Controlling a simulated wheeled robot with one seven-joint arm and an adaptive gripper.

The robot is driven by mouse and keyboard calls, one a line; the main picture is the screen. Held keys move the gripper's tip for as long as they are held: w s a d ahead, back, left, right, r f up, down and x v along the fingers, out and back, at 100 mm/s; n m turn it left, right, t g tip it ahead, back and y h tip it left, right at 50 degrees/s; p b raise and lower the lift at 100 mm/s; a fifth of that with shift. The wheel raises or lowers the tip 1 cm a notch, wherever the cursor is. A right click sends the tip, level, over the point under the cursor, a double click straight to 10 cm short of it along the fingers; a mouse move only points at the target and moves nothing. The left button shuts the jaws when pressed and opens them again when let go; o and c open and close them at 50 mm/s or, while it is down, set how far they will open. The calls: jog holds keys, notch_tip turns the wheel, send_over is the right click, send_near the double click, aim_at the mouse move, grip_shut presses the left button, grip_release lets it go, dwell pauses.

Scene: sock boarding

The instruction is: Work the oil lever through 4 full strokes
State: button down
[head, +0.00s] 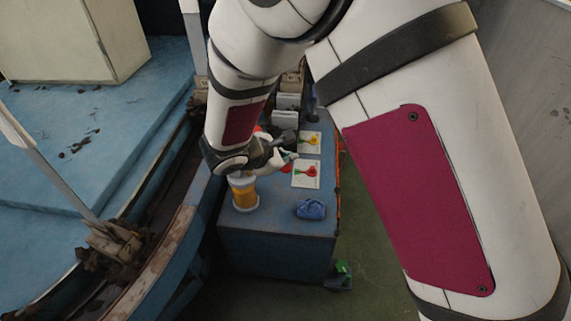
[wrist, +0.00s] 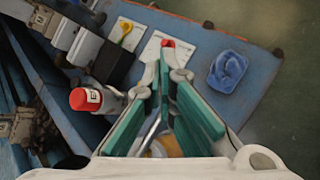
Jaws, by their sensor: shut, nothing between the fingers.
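A blue bench (head: 275,240) carries a jar of amber oil (head: 244,192) at its near left corner. In the wrist view the amber jar (wrist: 165,147) is mostly hidden below my gripper, with a thin pale metal rod (wrist: 150,136) in front of it. I cannot tell whether that rod is the oil lever. My gripper (head: 288,157) is over the bench, beyond the jar and to its right. In the wrist view its green-padded fingers (wrist: 169,72) are shut and empty. A red knob (wrist: 168,43) on a white plate shows just past the fingertips.
Another white plate with a yellow-handled part (wrist: 125,31) lies farther left. A red-capped cylinder (wrist: 85,99) stands left of my fingers. A crumpled blue cloth (head: 311,209) lies at the bench's near right, also in the wrist view (wrist: 227,70). Green floor (head: 375,220) lies right of the bench.

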aim_at(288, 167)
jog(key=shift+d+f+b, duration=0.15)
jog(key=shift+f+b, duration=0.85)
jog(key=shift+d+f+b, duration=0.1)
jog(key=shift+f+b, duration=0.85)
jog(key=shift+f, duration=0.05)
dwell(1.8)
jog(key=shift+r, duration=0.1)
dwell(0.4)
jog(key=shift+a+r+p, duration=0.2)
jog(key=shift+r+p, duration=0.75)
jog(key=shift+r, duration=0.35)
jog(key=shift+a+r+p, duration=0.15)
jog(key=shift+r+p, duration=0.8)
jog(key=shift+r, duration=0.35)
jog(key=shift+r, duration=0.1)
jog(key=shift+a+r+p, duration=0.15)
jog(key=shift+r+p, duration=0.7)
jog(key=shift+r, duration=0.35)
jog(key=shift+a+r+p, duration=0.15)
jog(key=shift+r+p, duration=0.7)
jog(key=shift+r, duration=0.35)
